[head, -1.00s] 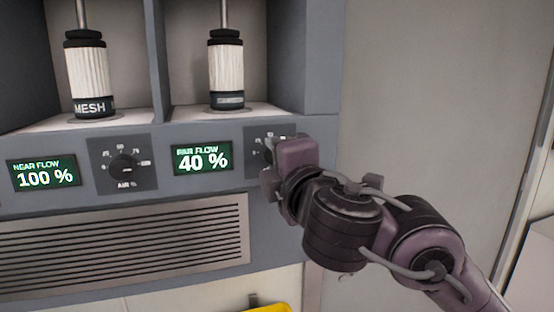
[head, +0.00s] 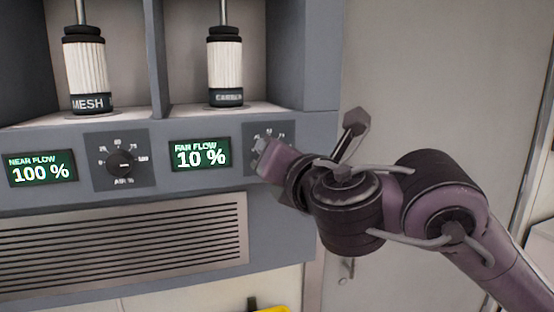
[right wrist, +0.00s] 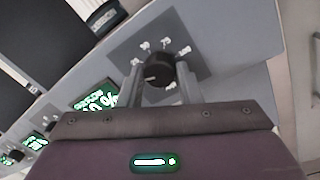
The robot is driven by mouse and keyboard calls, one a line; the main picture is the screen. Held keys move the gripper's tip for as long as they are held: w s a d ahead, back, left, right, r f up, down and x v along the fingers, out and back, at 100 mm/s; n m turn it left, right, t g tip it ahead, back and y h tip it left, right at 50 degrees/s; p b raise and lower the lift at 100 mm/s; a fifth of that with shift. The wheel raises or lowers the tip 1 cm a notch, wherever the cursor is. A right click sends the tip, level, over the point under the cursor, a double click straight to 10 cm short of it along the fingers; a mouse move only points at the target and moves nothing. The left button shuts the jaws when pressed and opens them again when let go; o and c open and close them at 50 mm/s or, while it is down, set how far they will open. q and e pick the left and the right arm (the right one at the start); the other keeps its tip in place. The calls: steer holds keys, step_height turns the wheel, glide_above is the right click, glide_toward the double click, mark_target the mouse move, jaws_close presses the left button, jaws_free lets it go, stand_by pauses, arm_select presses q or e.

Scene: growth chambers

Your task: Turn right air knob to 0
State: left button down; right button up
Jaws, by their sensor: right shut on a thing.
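The right air knob (right wrist: 160,70) is a black dial on a dark plate, seen in the right wrist view between the two fingers of my right gripper (right wrist: 159,80), which is shut on it. In the head view my right gripper (head: 262,150) covers the knob, and only the upper scale marks of its plate (head: 270,132) show. The FAR FLOW display (head: 201,155) beside it reads 10 %. My left gripper is not in view.
The left air knob (head: 122,163) sits by the NEAR FLOW display (head: 41,170), which reads 100 %. A vent grille (head: 120,240) lies below. Two white cylinders, one marked MESH (head: 89,72) and another (head: 226,70), stand in the bays above.

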steer(key=shift+f+n+b, duration=0.1)
steer(key=shift+n+b, duration=0.55)
steer(key=shift+n, duration=1.15)
steer(key=o, duration=1)
steer(key=shift+c, duration=0.2)
steer(key=p+v, duration=0.1)
steer(key=v, duration=0.7)
steer(key=shift+w, duration=0.15)
